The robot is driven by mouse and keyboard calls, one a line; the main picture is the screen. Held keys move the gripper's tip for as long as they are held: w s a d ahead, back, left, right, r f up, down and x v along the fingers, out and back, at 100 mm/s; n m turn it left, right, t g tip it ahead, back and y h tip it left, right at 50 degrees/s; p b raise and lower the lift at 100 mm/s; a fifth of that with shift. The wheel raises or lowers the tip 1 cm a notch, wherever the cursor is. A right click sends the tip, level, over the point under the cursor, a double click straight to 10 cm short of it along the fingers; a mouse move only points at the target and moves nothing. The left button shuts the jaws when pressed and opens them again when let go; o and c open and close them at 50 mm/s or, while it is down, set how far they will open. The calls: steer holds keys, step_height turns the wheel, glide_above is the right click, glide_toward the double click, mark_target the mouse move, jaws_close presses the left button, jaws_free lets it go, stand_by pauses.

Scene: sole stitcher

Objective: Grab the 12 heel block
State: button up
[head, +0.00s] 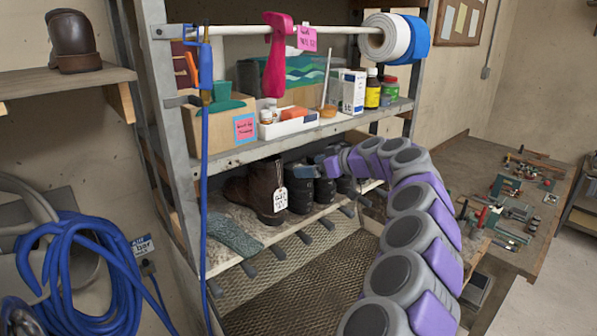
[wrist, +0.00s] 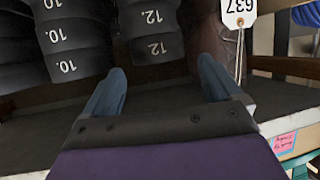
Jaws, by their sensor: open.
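In the wrist view, a stack of black blocks with white "12" labels (wrist: 152,30) stands ahead of and between my fingers. The stack's rounded parts fill the upper middle. In the head view, dark block stacks (head: 301,190) stand on the lower shelf, right of the brown tagged boot. My gripper (wrist: 161,66) is open, with two blue-grey fingers spread apart and nothing between the tips. In the head view, my gripper (head: 322,162) is at the block stacks, just under the upper shelf, partly covering them. I cannot tell whether the fingers touch a block.
Black blocks labelled "10" (wrist: 60,38) stand left of the 12 stack in the wrist view. A brown boot (wrist: 208,28) with a white tag (wrist: 240,8) is close on its right. The upper shelf (head: 250,150), with boxes and bottles, leaves little height above.

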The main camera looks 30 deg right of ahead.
steer(key=shift+w+a, duration=0.15)
steer(key=w+f, duration=0.1)
steer(key=w, duration=0.1)
steer(key=w+f, duration=0.1)
steer(key=w, duration=0.1)
steer(key=shift+f, duration=0.2)
steer(key=shift+w+a, duration=0.1)
steer(key=shift+a, duration=0.05)
steer(key=shift+a, duration=0.15)
steer(key=c, duration=0.9)
